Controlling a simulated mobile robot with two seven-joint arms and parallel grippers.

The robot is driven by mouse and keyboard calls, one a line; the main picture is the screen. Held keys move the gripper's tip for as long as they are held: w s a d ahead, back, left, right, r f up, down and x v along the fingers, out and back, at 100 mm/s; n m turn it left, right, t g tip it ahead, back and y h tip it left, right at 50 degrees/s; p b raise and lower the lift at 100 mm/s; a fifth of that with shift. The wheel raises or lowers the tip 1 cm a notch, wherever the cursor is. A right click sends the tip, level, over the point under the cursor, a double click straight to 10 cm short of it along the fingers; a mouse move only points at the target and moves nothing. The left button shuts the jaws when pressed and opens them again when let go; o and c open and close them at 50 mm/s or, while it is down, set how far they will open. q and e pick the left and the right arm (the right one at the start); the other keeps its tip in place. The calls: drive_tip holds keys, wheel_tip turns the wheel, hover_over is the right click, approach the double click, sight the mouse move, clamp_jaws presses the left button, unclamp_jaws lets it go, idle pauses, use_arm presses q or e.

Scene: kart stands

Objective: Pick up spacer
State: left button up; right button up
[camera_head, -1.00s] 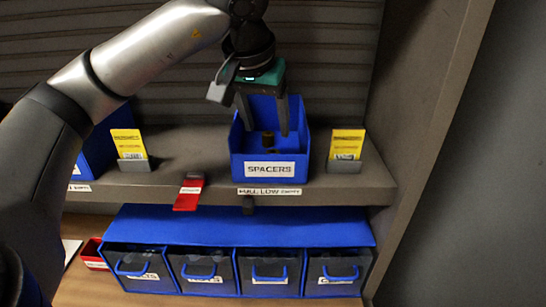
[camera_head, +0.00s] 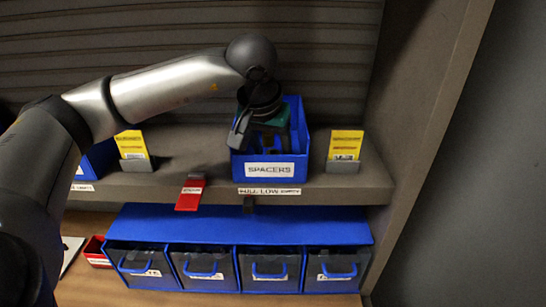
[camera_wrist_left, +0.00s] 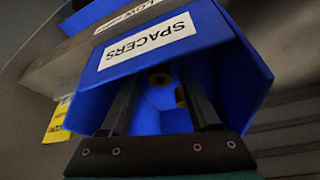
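The blue bin labelled SPACERS (camera_head: 236,162) stands on the shelf in the head view; its front wall also shows in the left wrist view (camera_wrist_left: 112,68). My left gripper (camera_head: 268,148) reaches down into this bin from above. In the left wrist view its two dark fingers are apart. A brass-coloured spacer (camera_wrist_left: 160,79) shows between the fingers near their tips, and a second spacer (camera_wrist_left: 181,97) lies close to one finger. I cannot tell whether a finger touches either. The spacers are hidden in the head view. My right gripper is not in view.
Yellow cards in grey holders (camera_head: 343,149) stand on the shelf either side of the bin. A red tag (camera_head: 190,193) hangs at the shelf edge (camera_head: 330,190). A blue drawer unit (camera_head: 240,226) sits below. A side panel (camera_head: 425,110) rises at the right.

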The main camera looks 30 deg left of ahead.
use_arm(q)
clamp_jaws()
idle(0.5)
